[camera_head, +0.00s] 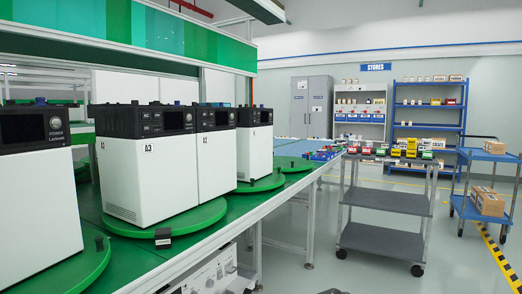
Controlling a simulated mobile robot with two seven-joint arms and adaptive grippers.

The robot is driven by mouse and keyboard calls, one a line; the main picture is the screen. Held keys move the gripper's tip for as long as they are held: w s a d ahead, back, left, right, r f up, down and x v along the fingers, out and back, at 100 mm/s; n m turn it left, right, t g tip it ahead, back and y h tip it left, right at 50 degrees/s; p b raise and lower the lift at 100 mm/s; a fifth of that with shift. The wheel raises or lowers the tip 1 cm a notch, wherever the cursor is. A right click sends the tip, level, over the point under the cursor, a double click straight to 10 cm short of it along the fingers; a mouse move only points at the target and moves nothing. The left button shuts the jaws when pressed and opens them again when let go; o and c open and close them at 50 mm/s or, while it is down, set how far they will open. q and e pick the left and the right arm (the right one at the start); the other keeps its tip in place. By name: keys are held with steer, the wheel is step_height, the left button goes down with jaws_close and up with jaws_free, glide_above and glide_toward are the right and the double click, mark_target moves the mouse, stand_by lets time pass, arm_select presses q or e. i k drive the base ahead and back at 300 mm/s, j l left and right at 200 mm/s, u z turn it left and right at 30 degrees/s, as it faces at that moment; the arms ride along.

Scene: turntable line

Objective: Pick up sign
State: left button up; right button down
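Several small red, yellow, green and white block-like items that may be signs (411,148) stand in rows on the top shelf of the grey cart (392,199), right of centre. Their lettering is too small to read. A blue "STORES" sign (376,67) is on the back wall. A small black block with a pale top (163,237) sits at the front rim of the near green turntable; I cannot tell what it is. Neither of my grippers can be made out. A dark shape shows at the bottom edge, too little of it to identify.
White machines with black tops (150,175) stand on green turntables (178,222) along the bench at left. A blue trolley (487,158) carrying cardboard boxes is at right. Shelves (428,112) and a grey cabinet (312,106) line the back wall. Floor between bench and cart is clear.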

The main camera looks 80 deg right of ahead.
mark_target(396, 152)
steer(key=z, duration=3.5)
